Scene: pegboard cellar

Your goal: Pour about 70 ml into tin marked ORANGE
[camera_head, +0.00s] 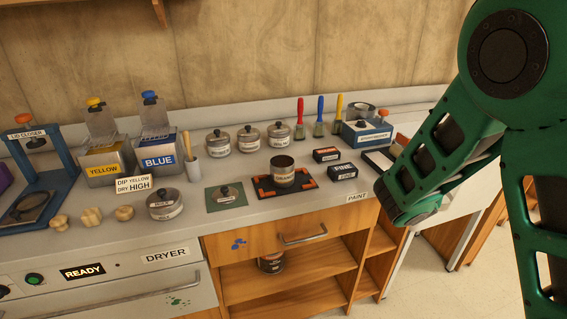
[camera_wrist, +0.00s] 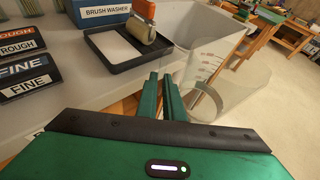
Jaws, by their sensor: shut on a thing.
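An open tin (camera_head: 283,175) with a pale label, which seems to read ORANGE, stands upright on a dark mat with orange corners (camera_head: 262,192) on the bench. Its inside looks dark. In the wrist view my gripper (camera_wrist: 166,88) is shut on a clear measuring jug (camera_wrist: 208,95) with scale marks, just to the right of the fingers. I cannot tell how much liquid is in the jug. In the head view the gripper and jug are hidden; my green arm is at the right, well away from the tin.
A black tray with a roller (camera_wrist: 125,62) and the brush washer (camera_head: 367,132) are near the gripper. ROUGH (camera_head: 327,155) and FINE (camera_head: 343,172) boxes stand right of the tin. Lidded pots (camera_head: 249,138) and brushes (camera_head: 320,118) stand behind. A green mat (camera_head: 213,205) lies to its left.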

